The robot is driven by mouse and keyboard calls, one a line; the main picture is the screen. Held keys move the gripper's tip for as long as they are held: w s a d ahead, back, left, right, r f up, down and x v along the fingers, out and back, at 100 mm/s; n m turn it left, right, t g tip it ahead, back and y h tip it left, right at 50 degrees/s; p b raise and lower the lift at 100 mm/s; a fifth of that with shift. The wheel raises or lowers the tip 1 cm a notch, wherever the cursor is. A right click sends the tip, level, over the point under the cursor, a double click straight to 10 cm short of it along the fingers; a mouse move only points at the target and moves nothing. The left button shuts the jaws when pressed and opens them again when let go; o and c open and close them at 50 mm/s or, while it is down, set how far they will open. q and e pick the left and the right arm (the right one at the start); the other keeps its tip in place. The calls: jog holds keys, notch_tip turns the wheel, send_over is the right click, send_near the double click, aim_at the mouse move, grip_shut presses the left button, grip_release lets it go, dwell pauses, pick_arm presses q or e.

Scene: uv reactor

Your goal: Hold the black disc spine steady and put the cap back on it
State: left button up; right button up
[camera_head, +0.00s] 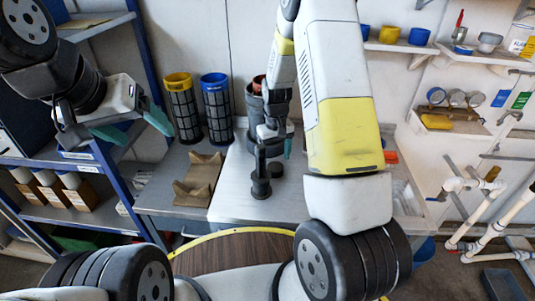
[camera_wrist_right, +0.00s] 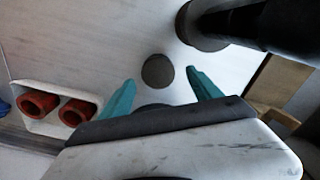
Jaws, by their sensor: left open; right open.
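The black disc spine (camera_head: 261,172) stands upright on its round base on the pale bench top. It also shows at the top right of the right wrist view (camera_wrist_right: 245,22). A small round black cap (camera_head: 275,169) lies on the bench just right of the spine. In the right wrist view the cap (camera_wrist_right: 158,71) appears between my open fingertips, with nothing gripped. My right gripper (camera_head: 275,147) is open, pointing down behind and above the cap; one finger is partly hidden. My left gripper (camera_head: 133,126) is open and empty at the left, in front of the blue shelf rack, far from the spine.
A brown cradle (camera_head: 198,182) sits left of the spine. Yellow-rimmed (camera_head: 183,105) and blue-rimmed (camera_head: 217,108) mesh cylinders and a dark vessel (camera_head: 252,101) stand behind. A white tray (camera_wrist_right: 90,98) holds red cups (camera_wrist_right: 38,102). The bench front around the spine is clear.

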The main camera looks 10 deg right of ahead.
aim_at(276, 167)
jog(key=shift+w+d+f, duration=0.1)
jog(key=shift+f, duration=1.25)
jog(key=shift+w+d+f, duration=0.1)
jog(key=shift+f, duration=1.2)
jog(key=shift+c, duration=0.2)
jog(key=c, duration=1.2)
notch_tip(276, 167, up, 10)
jog(key=shift+r, duration=0.1)
jog(key=shift+c, duration=0.2)
